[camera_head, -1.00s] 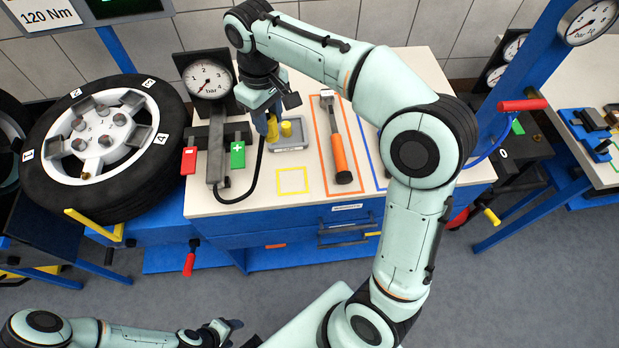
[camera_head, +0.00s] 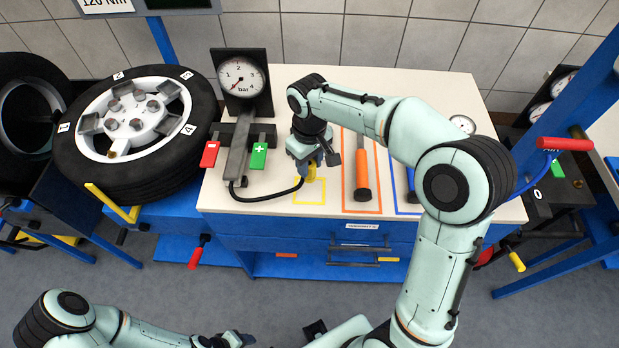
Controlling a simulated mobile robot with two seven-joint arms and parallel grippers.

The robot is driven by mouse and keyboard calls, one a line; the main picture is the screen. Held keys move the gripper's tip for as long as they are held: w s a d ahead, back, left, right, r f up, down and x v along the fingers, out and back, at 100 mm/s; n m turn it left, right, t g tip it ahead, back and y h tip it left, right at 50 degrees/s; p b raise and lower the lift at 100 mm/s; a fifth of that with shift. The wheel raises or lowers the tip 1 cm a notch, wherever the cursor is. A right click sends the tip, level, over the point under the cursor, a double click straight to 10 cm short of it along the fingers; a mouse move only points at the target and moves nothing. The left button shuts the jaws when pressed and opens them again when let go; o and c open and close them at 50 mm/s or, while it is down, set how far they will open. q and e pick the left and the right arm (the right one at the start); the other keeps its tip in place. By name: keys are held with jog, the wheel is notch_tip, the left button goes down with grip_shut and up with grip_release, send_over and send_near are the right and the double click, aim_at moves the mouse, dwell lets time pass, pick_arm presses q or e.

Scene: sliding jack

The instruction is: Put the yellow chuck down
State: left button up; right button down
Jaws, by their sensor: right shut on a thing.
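The yellow chuck (camera_head: 311,175) is at the end of a black hose (camera_head: 268,197). My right gripper (camera_head: 314,161) is shut on it from above. It is over the back part of a yellow outlined square (camera_head: 309,199) on the pale bench top; whether it touches the bench I cannot tell. The hose runs from the gauge stand (camera_head: 238,150) at the left to the chuck. My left gripper (camera_head: 228,341) is low at the bottom edge, away from the bench, and its fingers are too small to read.
A wrench with an orange handle (camera_head: 362,176) lies in an orange outline right of the square. A blue outline with a blue-handled tool (camera_head: 411,186) is further right. Red (camera_head: 209,154) and green (camera_head: 258,155) tags are left. A wheel (camera_head: 136,125) stands further left.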

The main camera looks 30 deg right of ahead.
pick_arm(q)
jog(key=shift+s+f, duration=0.25)
jog(key=shift+f, duration=0.1)
pick_arm(e)
jog(key=shift+f, duration=3)
pick_arm(q)
jog(key=shift+f+b, duration=0.1)
jog(key=shift+b, duration=0.2)
pick_arm(e)
jog(key=shift+f, duration=0.25)
jog(key=c, duration=0.8)
grip_release()
pick_arm(q)
jog(key=shift+s, duration=0.1)
pick_arm(e)
jog(key=shift+o, duration=0.2)
jog(key=shift+r, duration=0.1)
jog(key=shift+r, duration=0.1)
jog(key=shift+r, duration=0.35)
pick_arm(q)
jog(key=shift+w+r+p, duration=0.85)
jog(key=shift+w+r, duration=0.05)
jog(key=shift+r, duration=0.2)
pick_arm(e)
notch_tip(320, 180, up, 12)
jog(key=shift+f, duration=0.25)
